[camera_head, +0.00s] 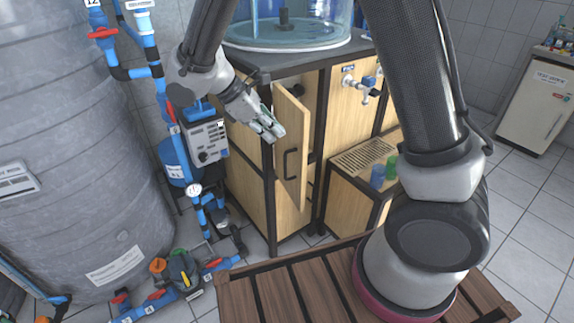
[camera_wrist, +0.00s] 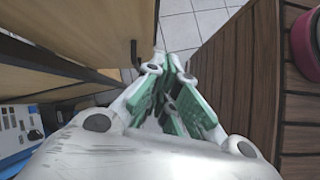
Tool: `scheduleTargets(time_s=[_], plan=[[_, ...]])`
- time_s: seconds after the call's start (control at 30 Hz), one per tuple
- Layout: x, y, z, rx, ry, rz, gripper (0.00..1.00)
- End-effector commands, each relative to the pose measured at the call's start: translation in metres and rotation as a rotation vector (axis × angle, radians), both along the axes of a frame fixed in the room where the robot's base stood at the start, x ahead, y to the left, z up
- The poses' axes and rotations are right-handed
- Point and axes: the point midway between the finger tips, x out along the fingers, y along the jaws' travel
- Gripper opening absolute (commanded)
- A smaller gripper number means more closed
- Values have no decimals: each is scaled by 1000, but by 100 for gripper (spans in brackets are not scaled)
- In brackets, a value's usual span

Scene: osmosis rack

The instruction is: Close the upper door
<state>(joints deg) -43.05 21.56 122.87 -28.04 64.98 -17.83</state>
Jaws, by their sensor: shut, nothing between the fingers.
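The upper door (camera_head: 291,190) is a light wooden panel with a dark bar handle (camera_head: 289,164). It stands ajar from the cabinet's dark frame, with a dark gap behind its upper part. My gripper (camera_head: 271,131) is shut and empty at the door's upper left edge, overlapping it in the head view; I cannot tell whether they touch. In the wrist view the shut green-padded fingers (camera_wrist: 180,104) point down past a wooden panel (camera_wrist: 95,32), which appears to be the door, with a dark bar on its edge.
A grey control box (camera_head: 205,140) and blue pipes (camera_head: 147,45) stand left of the cabinet, beside a large grey tank (camera_head: 70,130). A ledge with a grate (camera_head: 362,157) and blue and green cups juts out at right. Tiled floor shows below the door.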

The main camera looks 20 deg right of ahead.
Motion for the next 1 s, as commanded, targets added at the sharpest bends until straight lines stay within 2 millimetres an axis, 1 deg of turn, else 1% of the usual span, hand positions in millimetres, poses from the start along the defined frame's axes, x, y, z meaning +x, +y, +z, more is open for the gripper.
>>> scheduleTargets(time_s=[0.03, 0.1, 0.2, 0.3, 0.37, 0.47, 0.57, 0.93, 1.0], plan=[[1, 13, -13, -34, 24, 52, 0], [2, 29, -28, -77, 52, 119, 0], [2, 47, -46, -128, 85, 201, 0], [2, 57, -56, -156, 101, 246, 0], [2, 58, -60, -164, 105, 256, 0], [3, 52, -66, -167, 106, 259, 0], [4, 40, -77, -167, 108, 255, 0], [9, -15, -131, -165, 108, 254, 0], [12, -27, -129, -163, 105, 253, 0]])
